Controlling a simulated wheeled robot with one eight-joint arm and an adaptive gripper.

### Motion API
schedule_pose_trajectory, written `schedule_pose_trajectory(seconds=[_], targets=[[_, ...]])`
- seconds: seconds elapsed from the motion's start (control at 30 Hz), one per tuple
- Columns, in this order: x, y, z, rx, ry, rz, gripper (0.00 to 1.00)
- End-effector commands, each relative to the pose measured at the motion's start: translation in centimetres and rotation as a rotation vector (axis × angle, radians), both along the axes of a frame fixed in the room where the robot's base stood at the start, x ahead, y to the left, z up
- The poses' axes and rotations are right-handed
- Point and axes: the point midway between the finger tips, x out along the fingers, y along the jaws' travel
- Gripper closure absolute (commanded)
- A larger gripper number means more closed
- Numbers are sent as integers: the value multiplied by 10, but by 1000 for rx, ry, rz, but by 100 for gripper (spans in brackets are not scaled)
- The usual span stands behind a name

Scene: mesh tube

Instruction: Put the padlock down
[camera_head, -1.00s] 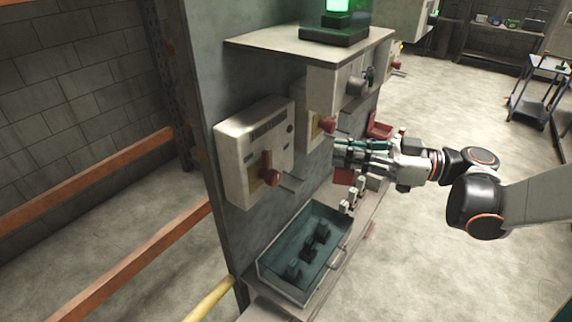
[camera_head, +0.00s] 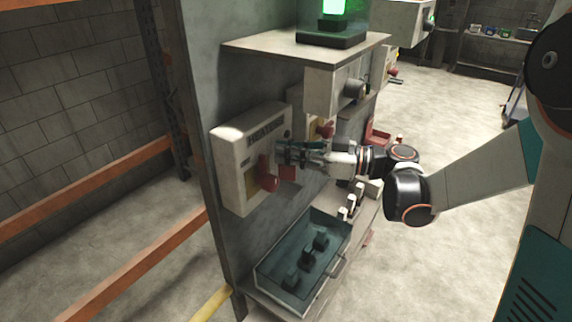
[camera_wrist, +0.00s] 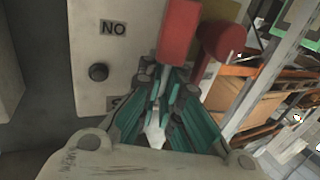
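The padlock (camera_head: 287,173) is a small red block at the fingertips of my gripper (camera_head: 284,153), in front of the grey switch box (camera_head: 235,165). In the wrist view the red padlock (camera_wrist: 179,35) sits just beyond the teal fingers of my gripper (camera_wrist: 160,95), which are close together on it. The box's red lever (camera_head: 265,175) is just left of the padlock in the head view. In the wrist view the lever's red knob (camera_wrist: 224,40) is close on the padlock's right. I cannot tell whether they touch.
An open blue-grey tray (camera_head: 262,268) with several dark pieces lies on the lower shelf, below my gripper. Small light pieces (camera_head: 350,203) stand beside it. A grey box (camera_head: 328,92) juts out under the upper ledge (camera_head: 270,46). Open floor lies to the right.

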Motion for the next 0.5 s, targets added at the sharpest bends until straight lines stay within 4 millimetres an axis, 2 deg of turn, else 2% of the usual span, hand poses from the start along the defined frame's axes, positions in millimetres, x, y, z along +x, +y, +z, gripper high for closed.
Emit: schedule_pose_trajectory(seconds=[0.2, 0.5], targets=[[1, 2, -31, 0, 0, 1, 100], [2, 3, -32, 0, 0, 0, 100]])
